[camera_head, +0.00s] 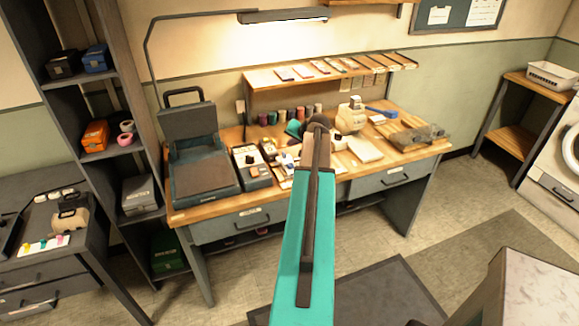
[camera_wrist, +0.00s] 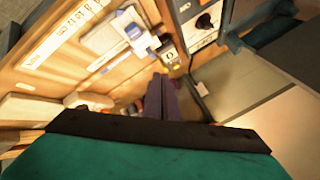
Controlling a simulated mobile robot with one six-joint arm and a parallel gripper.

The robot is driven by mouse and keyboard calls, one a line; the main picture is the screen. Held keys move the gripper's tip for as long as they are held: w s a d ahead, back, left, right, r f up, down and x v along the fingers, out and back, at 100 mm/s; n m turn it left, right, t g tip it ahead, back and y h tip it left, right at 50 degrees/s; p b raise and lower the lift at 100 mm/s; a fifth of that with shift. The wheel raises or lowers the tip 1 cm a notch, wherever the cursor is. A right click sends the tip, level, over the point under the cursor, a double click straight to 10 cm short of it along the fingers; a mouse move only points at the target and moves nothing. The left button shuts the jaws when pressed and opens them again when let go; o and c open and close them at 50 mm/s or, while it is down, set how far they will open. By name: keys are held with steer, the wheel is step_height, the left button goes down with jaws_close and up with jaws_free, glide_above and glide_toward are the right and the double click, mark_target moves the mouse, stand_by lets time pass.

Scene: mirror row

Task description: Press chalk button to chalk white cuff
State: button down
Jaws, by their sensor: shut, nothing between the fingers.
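My gripper shows in the wrist view (camera_wrist: 161,80) as two dark purple fingers lying together, shut and empty, pointing at the wooden bench. In the head view my teal arm reaches over the bench and hides the gripper's tips. A small white and blue item (camera_wrist: 130,30) lies on the bench ahead and left of the fingers in the wrist view. Small white pieces (camera_head: 287,159) lie just left of my arm in the head view. I cannot tell which of these is the white cuff or the chalk button. No contact with the fingers is clear.
The wooden bench carries a dark heat press (camera_head: 205,172), a grey control box (camera_head: 256,174), coloured spools (camera_head: 291,116), a cream device (camera_head: 350,117) and a grey tool (camera_head: 417,138). A shelf (camera_head: 325,75) overhangs the back. Floor before the bench is mostly clear.

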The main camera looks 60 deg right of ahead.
steer(key=b, duration=0.2)
glide_above(292, 166)
step_height(292, 166, down, 6)
steer(key=shift+a+f, duration=0.1)
steer(key=shift+f+b, duration=0.8)
steer(key=shift+b, duration=0.05)
steer(key=shift+f+b, duration=0.85)
steer(key=shift+f, duration=0.1)
stand_by(2.6)
steer(key=shift+r, duration=0.2)
stand_by(0.3)
steer(key=shift+r+p, duration=0.4)
steer(key=shift+r, duration=0.35)
steer(key=shift+r+p, duration=1.1)
steer(key=shift+r, duration=1.4)
